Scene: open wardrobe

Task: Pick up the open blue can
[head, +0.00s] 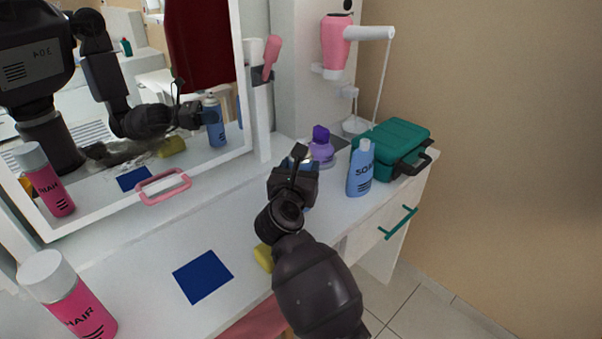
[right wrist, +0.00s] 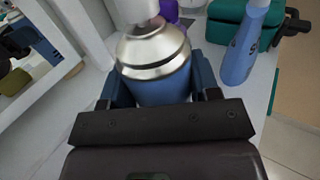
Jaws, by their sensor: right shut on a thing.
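The blue can (right wrist: 160,82) has a silver shoulder and a pale top part, and it fills the upper middle of the right wrist view. My right gripper (right wrist: 155,98) is shut on its blue body, with one finger on each side. In the head view my right gripper (head: 297,172) hides most of the can, and only a little of its top (head: 299,152) shows. Whether the can's base touches the counter is hidden. My left gripper is not in view.
A blue soap bottle (head: 361,170), purple bottle (head: 322,148) and green case (head: 392,146) stand close by on the white counter (head: 130,262). A pink hair spray can (head: 70,300) is at front left.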

